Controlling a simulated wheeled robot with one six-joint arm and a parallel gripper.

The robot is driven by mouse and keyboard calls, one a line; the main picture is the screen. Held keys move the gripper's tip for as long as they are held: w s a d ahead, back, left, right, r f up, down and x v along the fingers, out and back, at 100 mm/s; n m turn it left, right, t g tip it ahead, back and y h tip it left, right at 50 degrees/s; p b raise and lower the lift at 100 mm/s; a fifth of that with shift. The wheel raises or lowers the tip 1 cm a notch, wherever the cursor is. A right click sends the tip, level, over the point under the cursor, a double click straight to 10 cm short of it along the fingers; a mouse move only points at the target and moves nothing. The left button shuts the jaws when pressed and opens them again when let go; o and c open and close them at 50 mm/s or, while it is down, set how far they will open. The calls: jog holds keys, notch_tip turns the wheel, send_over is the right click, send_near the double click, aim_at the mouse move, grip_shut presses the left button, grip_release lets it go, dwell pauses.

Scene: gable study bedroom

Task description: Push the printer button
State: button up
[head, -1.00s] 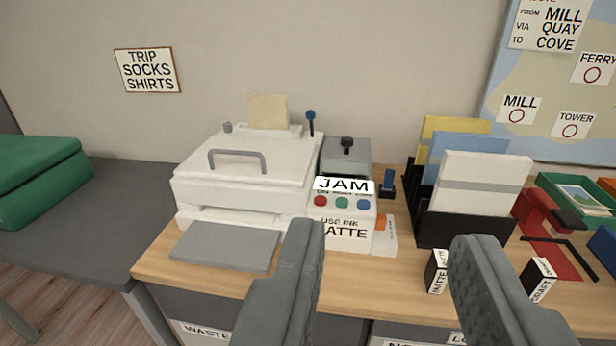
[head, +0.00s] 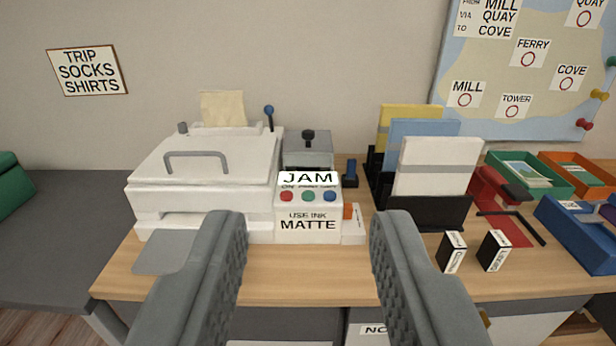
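The white printer (head: 200,180) stands on the wooden desk, left of centre, with a grey handle on its lid and a paper sheet at its back. Its control panel (head: 308,209) is at its right side and reads "JAM" and "USE INK MATTE". Three round buttons sit in a row on the panel: a red button (head: 286,196), a green button (head: 308,196) and a blue button (head: 330,196). My gripper (head: 307,218) is open and empty, its two grey fingers wide apart. The panel shows between the fingers, beyond them. The left finger hides part of the grey paper tray (head: 165,251).
Two small black-and-white ink boxes (head: 453,252) (head: 494,251) stand right of my right finger. A black file rack (head: 425,213) with folders stands right of the panel. A grey box (head: 307,152) is behind it. The desk front (head: 290,285) is clear between my fingers.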

grip_shut()
dwell(1.8)
